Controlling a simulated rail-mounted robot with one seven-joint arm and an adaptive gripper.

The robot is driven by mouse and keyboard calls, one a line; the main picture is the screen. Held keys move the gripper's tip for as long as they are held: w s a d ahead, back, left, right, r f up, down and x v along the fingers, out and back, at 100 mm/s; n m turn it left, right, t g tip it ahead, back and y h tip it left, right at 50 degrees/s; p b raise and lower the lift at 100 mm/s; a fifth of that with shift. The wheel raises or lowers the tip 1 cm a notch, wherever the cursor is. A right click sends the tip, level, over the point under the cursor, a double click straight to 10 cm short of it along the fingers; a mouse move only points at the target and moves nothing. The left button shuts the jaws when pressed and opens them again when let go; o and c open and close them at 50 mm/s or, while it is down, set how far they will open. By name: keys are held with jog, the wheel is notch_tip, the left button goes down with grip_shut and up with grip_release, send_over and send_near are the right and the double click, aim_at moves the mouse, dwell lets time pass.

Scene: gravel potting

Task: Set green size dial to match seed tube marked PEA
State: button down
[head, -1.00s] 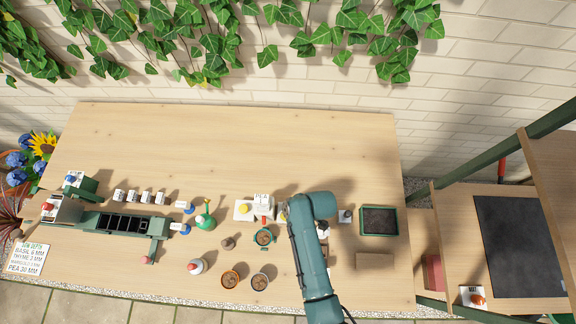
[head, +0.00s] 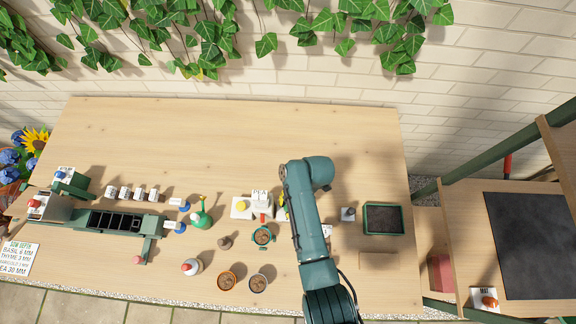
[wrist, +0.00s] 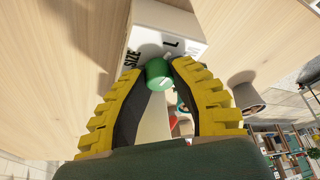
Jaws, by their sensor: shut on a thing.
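The green size dial (wrist: 157,75) sits on the front of a white box (wrist: 165,30) in the wrist view. The box bears the printed word SIZE and a letter L beside the dial. A short white mark shows on the dial's face. My gripper (wrist: 160,70) has its yellow-ribbed fingers closed on either side of the dial. In the head view my arm covers the dial, and only a bit of yellow finger shows. A white label reading PEA (head: 260,195) stands just left of my arm; I cannot make out the tube itself.
A yellow button (head: 241,206) is left of the label. Small pots (head: 258,283), a green bottle (head: 201,216) and a soil tray (head: 383,218) stand around. A sign (head: 19,259) lists sowing depths at far left. The table's back half is clear.

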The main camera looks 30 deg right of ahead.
jog(key=shift+f+n+g+b, duration=0.15)
jog(key=shift+n+g+b, duration=0.25)
jog(key=shift+n, duration=0.6)
jog(key=c, duration=0.9)
grip_release()
jog(key=shift+a, duration=0.1)
jog(key=shift+o, duration=0.2)
jog(key=v, duration=1.2)
